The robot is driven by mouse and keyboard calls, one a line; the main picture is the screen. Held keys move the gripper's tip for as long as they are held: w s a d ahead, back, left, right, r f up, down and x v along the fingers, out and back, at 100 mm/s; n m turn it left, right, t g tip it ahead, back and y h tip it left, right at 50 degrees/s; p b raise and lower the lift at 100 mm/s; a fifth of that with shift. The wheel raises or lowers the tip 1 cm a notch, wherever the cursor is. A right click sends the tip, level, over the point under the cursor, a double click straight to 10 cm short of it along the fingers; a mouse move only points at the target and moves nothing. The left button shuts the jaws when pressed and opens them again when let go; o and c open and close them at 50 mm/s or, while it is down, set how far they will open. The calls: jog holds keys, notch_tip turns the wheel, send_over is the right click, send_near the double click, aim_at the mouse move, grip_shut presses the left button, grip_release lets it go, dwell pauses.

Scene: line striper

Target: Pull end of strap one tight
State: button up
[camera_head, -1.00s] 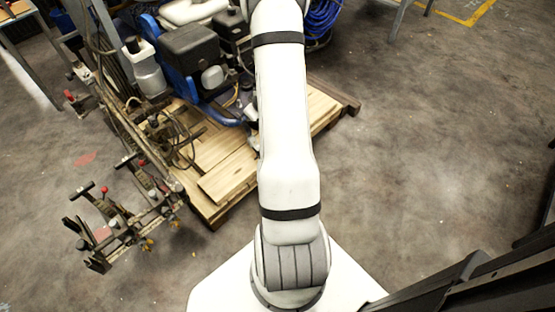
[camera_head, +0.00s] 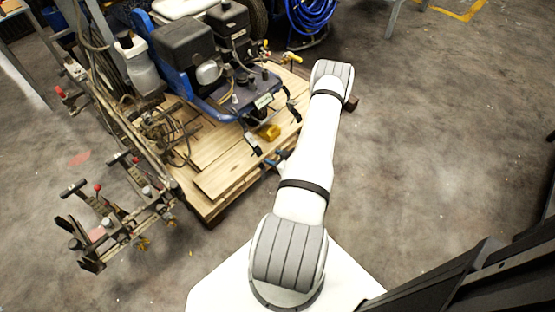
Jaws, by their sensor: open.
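The line striper (camera_head: 205,60), a blue-framed machine with a dark engine, stands on a wooden pallet (camera_head: 215,165). A yellow piece (camera_head: 268,132) lies on the pallet boards in front of it. Dark strap-like pieces (camera_head: 254,144) hang at the machine's front edge; I cannot tell which is strap one or where its end is. My gripper (camera_head: 272,160) seems to show as a small dark and bluish part at the pallet's right edge, open. My own white arm hides most of it and the pallet behind. I see no strap between its fingers.
A metal bracket assembly (camera_head: 115,215) with red knobs reaches out at the left, beyond the pallet. A coil of blue hose (camera_head: 310,18) is at the back. The concrete floor (camera_head: 450,130) at the right is clear.

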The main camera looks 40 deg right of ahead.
aim_at(260, 152)
jog(key=b+x, duration=0.3)
jog(key=x, duration=0.4)
jog(key=shift+w+f+b, duration=0.2)
jog(key=shift+f+b, duration=0.1)
jog(key=shift+w+f+b, duration=0.2)
jog(key=shift+w+b, duration=0.25)
jog(key=shift+w, duration=0.4)
jog(key=shift+s+f, duration=0.1)
grip_shut()
